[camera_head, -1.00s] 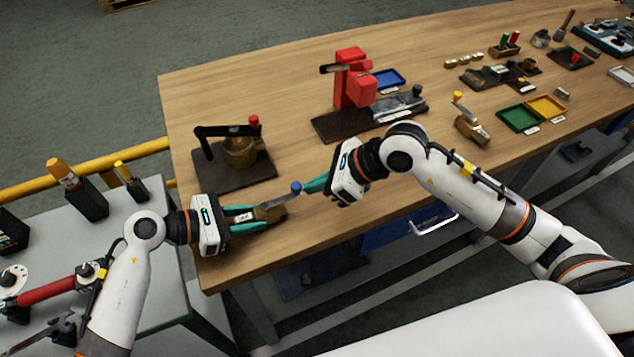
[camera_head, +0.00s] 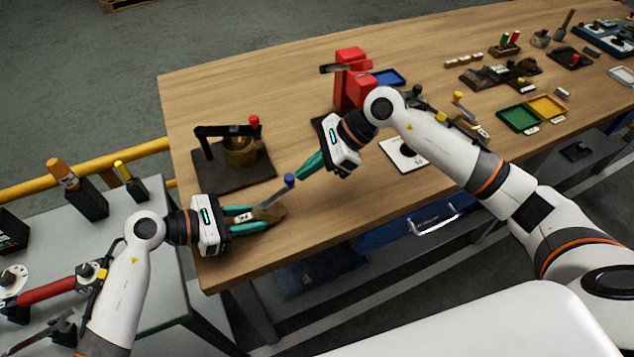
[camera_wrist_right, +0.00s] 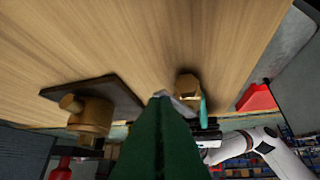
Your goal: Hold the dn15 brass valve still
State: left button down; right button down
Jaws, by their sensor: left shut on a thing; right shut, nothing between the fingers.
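The brass valve (camera_head: 277,213) is near the front left edge of the wooden table, with a grey lever (camera_head: 273,195) ending in a blue tip (camera_head: 289,180). My left gripper (camera_head: 262,217) is shut on the valve body from the left. My right gripper (camera_head: 300,177) is shut and empty, its fingertips close beside the blue tip; I cannot tell if they touch. In the right wrist view my shut green fingers (camera_wrist_right: 160,115) hide most of the lever. The brass valve (camera_wrist_right: 187,84) and a teal left finger (camera_wrist_right: 204,108) show just beyond them.
A brass pot-like part with a black arm (camera_head: 240,150) stands on a dark plate (camera_head: 232,173) behind the valve. A red fixture (camera_head: 350,88) stands behind my right gripper. A white card (camera_head: 403,154) lies right of it. The table's front edge is close by.

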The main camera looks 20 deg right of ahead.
jog(key=shift+w+a+n+g, duration=0.35)
jog(key=shift+w+n+g, duration=0.25)
jog(key=shift+w+n, duration=0.25)
jog(key=shift+w+a, duration=0.7)
jog(key=shift+w, duration=0.3)
jog(key=shift+w+a, duration=1.05)
jog(key=shift+a, duration=0.1)
jog(key=shift+s, duration=0.2)
